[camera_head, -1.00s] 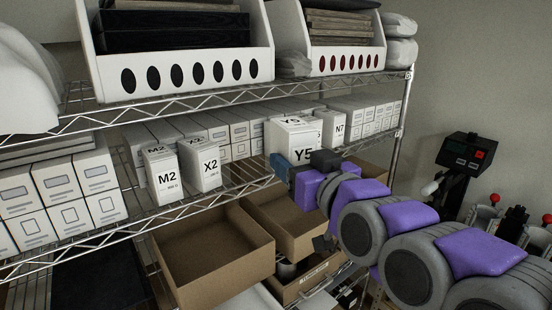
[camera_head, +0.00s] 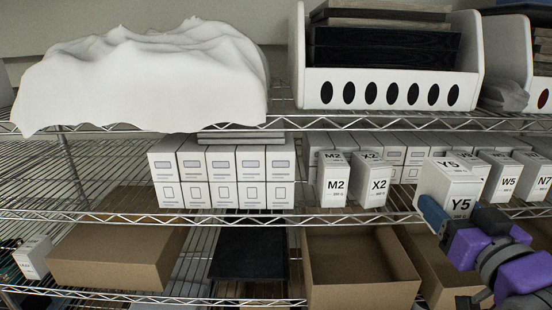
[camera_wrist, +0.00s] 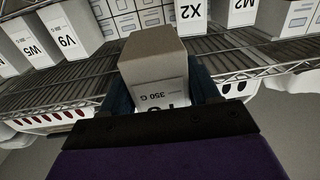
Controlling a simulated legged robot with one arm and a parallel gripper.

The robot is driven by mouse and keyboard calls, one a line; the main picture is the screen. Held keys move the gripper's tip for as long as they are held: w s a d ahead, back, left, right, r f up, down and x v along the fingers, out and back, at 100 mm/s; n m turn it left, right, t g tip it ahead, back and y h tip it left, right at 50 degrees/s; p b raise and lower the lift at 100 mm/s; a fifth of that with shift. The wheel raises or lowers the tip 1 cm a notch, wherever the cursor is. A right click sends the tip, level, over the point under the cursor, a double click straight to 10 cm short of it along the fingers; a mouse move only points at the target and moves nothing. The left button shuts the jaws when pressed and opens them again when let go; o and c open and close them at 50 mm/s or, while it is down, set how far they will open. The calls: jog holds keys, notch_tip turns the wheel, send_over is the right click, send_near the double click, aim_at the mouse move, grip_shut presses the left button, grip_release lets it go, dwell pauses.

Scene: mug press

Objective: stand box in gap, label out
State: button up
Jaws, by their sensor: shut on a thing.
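The white Y5 box (camera_head: 450,184) is held upright in my gripper (camera_head: 456,219), its label side facing the head camera. In the wrist view the box (camera_wrist: 153,62) sits between the two blue jaws, its printed label partly hidden by the gripper. It is in front of the middle shelf, between the X2 box (camera_head: 374,184) and the W5 box (camera_head: 504,180). The wrist view shows bare wire shelf between the X2 box (camera_wrist: 190,14) and the V9 box (camera_wrist: 71,34). The head view cannot show the gap behind the held box.
The M2 box (camera_head: 333,184) stands left of X2, and the N7 box (camera_head: 542,183) right of W5. Rows of white boxes stand behind. Open cardboard bins (camera_head: 360,285) lie below. A white bin (camera_head: 390,85) sits above.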

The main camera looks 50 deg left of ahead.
jog(key=shift+s+a+f, duration=0.1)
jog(key=shift+a, duration=0.15)
jog(key=shift+w+a, duration=0.2)
jog(key=shift+a, duration=0.2)
jog(key=w+a+p, duration=0.1)
jog(key=w+a, duration=0.1)
jog(key=w, duration=0.2)
jog(key=w+a+f+p, duration=0.1)
jog(key=w+a, duration=0.2)
jog(key=w, duration=0.2)
jog(key=w+a+p, duration=0.1)
jog(key=w+a, duration=0.2)
jog(key=w, duration=0.1)
jog(key=shift+w+f, duration=0.2)
jog(key=shift+f, duration=0.15)
notch_tip(320, 180, down, 4)
jog(key=shift+d+r+b, duration=0.15)
jog(key=shift+r+b, duration=0.05)
jog(key=shift+b, duration=0.15)
jog(key=shift+r, duration=0.1)
jog(key=o, duration=1.5)
